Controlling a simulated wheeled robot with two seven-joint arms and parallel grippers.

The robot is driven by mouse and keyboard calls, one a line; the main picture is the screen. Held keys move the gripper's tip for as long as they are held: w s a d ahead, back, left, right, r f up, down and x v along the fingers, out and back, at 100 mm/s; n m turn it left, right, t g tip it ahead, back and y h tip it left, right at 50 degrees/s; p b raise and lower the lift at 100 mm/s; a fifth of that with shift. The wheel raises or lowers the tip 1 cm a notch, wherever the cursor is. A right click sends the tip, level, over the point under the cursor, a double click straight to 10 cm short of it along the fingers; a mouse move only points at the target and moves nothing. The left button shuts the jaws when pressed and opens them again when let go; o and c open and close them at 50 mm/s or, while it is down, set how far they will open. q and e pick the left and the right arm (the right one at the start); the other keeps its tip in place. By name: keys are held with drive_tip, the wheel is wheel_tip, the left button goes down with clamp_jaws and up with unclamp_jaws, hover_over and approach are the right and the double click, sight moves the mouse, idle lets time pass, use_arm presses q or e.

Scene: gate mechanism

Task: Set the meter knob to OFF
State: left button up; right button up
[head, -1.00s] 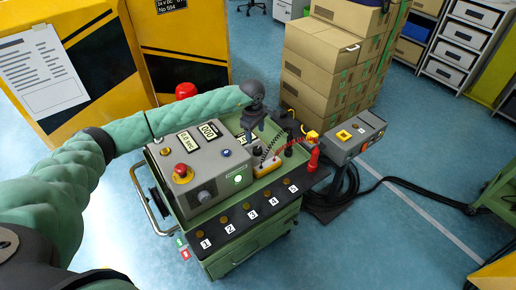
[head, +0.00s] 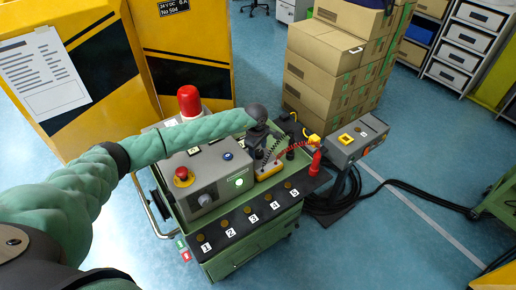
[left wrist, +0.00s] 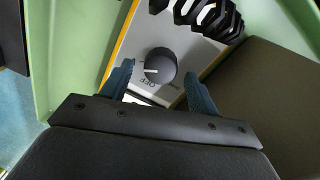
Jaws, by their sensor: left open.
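The yellow-edged meter (head: 267,172) sits in the green cart, partly hidden behind my left gripper (head: 259,147) in the head view. In the left wrist view, its grey face (left wrist: 192,55) carries a round dark knob (left wrist: 161,64). A white mark on the knob points left in that picture. An "OFF" label (left wrist: 148,84) is printed just below the knob. My left gripper (left wrist: 160,86) is open, its two blue fingers on either side of the knob's lower part with nothing between them. Whether they touch the meter face I cannot tell. My right gripper is not in view.
Black coiled leads (left wrist: 200,14) lie close above the knob. Beside the meter stands a grey control box (head: 205,182) with a red button (head: 182,174). A red lead (head: 295,150) runs right to a red plug (head: 316,160). Green cart walls (left wrist: 92,45) flank the meter.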

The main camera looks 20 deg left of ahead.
use_arm(q)
drive_tip(key=shift+f, duration=0.55)
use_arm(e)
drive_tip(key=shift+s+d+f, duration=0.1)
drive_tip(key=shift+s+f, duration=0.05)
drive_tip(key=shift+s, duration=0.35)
use_arm(q)
drive_tip(key=c, duration=1)
drive_tip(key=shift+o, duration=0.2)
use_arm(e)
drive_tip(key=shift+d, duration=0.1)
